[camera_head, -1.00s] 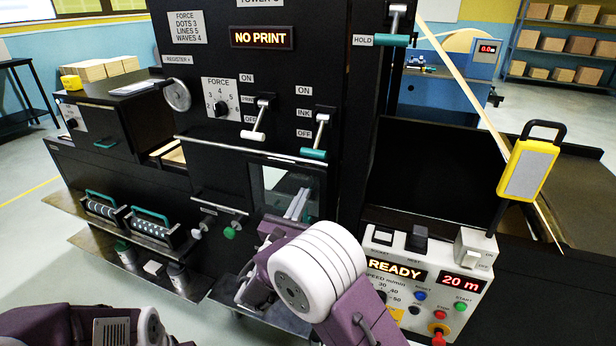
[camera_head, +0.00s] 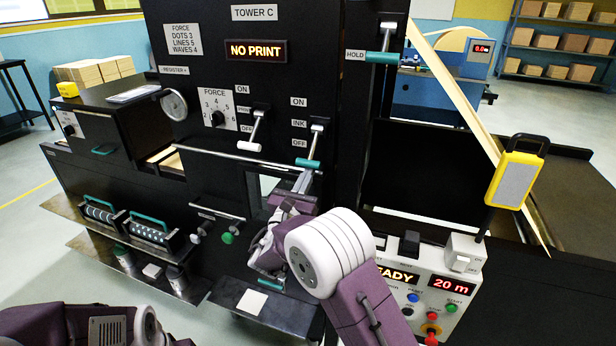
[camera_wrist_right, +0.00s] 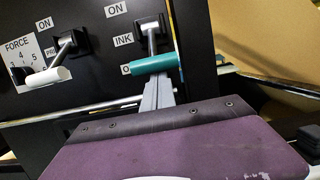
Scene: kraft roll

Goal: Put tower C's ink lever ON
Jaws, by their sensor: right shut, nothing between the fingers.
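Tower C's ink lever (camera_head: 308,162) has a teal handle on a silver shaft and hangs down beside its OFF label on the black panel. In the right wrist view the teal ink handle (camera_wrist_right: 156,64) sits at the tip of my fingers and hides their ends. My right gripper (camera_head: 303,181) is shut and empty, just below the handle. I cannot tell whether they touch. My left arm shows at the bottom left, but its gripper is out of frame.
The white-handled print lever (camera_head: 252,146) hangs down left of the ink lever. The teal HOLD lever (camera_head: 381,57) is above right. A silver bar (camera_head: 220,154) crosses the panel at about ink-handle height. The control box (camera_head: 450,285) stands at the lower right.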

